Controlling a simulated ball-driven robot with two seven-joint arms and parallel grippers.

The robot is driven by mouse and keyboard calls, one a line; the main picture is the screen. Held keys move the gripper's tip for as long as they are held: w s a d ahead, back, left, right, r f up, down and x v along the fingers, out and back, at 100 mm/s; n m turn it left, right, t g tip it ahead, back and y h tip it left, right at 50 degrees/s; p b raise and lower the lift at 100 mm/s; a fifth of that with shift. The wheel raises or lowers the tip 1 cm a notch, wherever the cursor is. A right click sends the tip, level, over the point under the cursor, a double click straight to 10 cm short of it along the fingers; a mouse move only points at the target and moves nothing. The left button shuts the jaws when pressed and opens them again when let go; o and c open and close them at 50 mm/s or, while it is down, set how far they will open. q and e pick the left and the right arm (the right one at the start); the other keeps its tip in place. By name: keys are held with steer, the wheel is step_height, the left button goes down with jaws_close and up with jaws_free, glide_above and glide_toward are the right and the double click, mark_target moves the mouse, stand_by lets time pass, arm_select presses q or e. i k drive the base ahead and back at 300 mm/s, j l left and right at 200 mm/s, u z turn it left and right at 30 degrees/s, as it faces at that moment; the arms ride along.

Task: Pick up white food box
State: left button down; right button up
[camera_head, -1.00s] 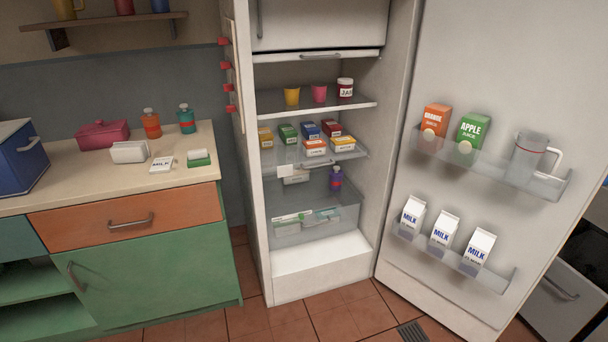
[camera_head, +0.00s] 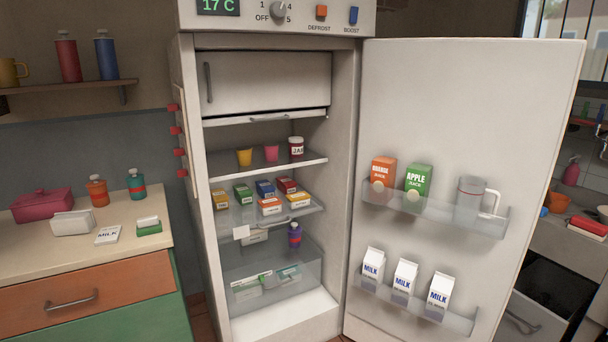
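A plain white box (camera_head: 72,223) with a rounded lid sits on the counter at the left, in front of a magenta lidded dish (camera_head: 42,204). Another whitish box (camera_head: 254,237) lies in the open fridge below the shelf of small cartons, partly hidden by the shelf edge and a white tag. I cannot tell which of the two is the white food box. Neither of my grippers is in view.
The fridge door (camera_head: 455,120) stands open to the right, holding juice cartons, a pitcher and milk cartons. A white MILK card (camera_head: 108,235) and a green-and-white box (camera_head: 148,226) lie on the counter (camera_head: 60,258). A purple bottle (camera_head: 294,236) stands in the fridge.

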mark_target(63, 223)
steer(key=u, duration=1.4)
steer(key=i+j, duration=0.25)
steer(key=i, duration=0.25)
steer(key=i+j, duration=0.25)
steer(key=i, duration=0.25)
